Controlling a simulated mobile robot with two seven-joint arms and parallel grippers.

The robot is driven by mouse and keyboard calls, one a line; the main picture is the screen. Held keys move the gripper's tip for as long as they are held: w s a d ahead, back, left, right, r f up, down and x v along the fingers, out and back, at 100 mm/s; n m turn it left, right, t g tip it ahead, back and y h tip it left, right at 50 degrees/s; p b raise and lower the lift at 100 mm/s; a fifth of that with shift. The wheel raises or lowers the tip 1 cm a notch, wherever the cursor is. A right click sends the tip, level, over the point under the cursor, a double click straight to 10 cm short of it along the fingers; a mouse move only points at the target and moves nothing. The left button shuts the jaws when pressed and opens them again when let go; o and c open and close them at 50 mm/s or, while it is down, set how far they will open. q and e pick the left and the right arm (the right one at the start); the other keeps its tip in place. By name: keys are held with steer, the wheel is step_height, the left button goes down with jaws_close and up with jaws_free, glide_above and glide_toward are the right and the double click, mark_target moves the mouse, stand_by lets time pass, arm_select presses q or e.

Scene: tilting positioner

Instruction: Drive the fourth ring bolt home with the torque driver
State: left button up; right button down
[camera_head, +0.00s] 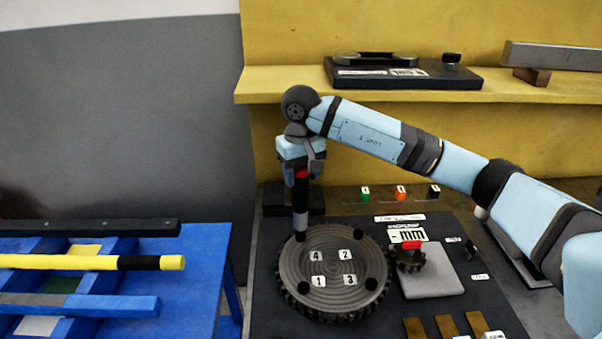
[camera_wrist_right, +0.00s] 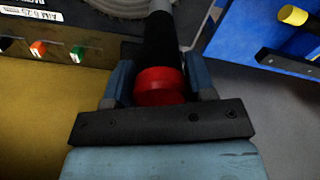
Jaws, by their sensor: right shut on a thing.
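My right gripper (camera_head: 301,170) is shut on the torque driver (camera_head: 300,200), a black tool with a red band and a grey lower end. In the right wrist view the driver's red end (camera_wrist_right: 160,86) sits between the jaws. The driver stands about upright over the toothed ring (camera_head: 322,268), with its tip at the rim beside label 4 (camera_head: 317,255). The tip hides whatever bolt is there. Dark bolt heads show at label 2 (camera_head: 358,234), label 3 (camera_head: 371,284) and label 1 (camera_head: 304,288). My left gripper is not in view.
Green, orange and black blocks (camera_head: 400,192) line the back of the dark board. A blue bench (camera_head: 200,275) with a yellow bar (camera_head: 60,262) is at left. A yellow shelf (camera_head: 290,85) runs behind.

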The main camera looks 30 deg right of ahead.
steer(key=shift+s+f, duration=0.1)
steer(key=shift+f, duration=0.1)
stand_by(1.1)
steer(key=shift+r, duration=0.75)
steer(key=shift+r+p, duration=0.7)
steer(key=shift+r, duration=1.65)
steer(key=shift+a, duration=0.1)
